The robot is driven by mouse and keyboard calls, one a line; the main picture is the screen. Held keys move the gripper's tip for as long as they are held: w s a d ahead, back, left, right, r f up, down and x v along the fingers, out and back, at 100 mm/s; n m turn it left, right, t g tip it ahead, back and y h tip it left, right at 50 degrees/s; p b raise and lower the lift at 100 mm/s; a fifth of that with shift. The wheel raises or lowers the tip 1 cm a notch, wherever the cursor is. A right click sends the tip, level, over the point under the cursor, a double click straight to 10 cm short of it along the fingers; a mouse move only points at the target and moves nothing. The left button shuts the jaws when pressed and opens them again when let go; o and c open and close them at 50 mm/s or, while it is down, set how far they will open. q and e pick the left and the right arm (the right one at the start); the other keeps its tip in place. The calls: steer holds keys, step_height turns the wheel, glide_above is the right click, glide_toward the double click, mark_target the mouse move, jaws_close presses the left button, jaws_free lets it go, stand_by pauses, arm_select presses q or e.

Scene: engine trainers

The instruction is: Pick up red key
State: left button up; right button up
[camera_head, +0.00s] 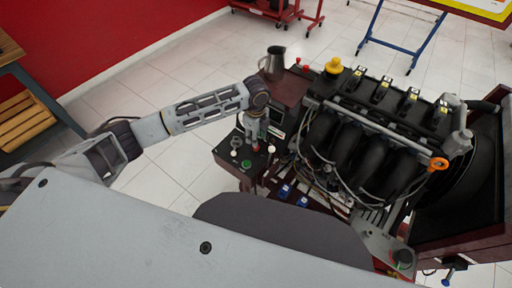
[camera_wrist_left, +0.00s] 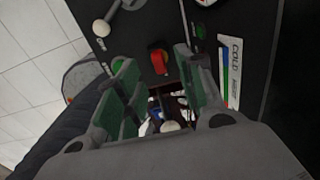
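The red key (camera_wrist_left: 158,60) shows in the left wrist view, on a black control panel (camera_wrist_left: 150,25). My left gripper (camera_wrist_left: 153,72) is open, with green-padded fingers on either side of the key in the picture. I see no contact between the fingers and the key. In the head view my left gripper (camera_head: 251,132) points down over the panel (camera_head: 228,152) at the left end of the engine trainer. In that view I cannot make out the key clearly. My right gripper is not in view.
A white knob (camera_wrist_left: 101,28) and a label plate (camera_wrist_left: 230,70) are near the key. The engine (camera_head: 365,135) rises to the right of my left gripper. A metal jug (camera_head: 273,63) stands behind it. Clear tiled floor (camera_head: 165,172) lies left of the trainer.

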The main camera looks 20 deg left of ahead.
arm_select(q)
steer(key=shift+f, duration=0.15)
steer(key=shift+s+f+b, duration=0.1)
steer(key=shift+f+b, duration=0.2)
steer(key=shift+f, duration=2.15)
jaws_close()
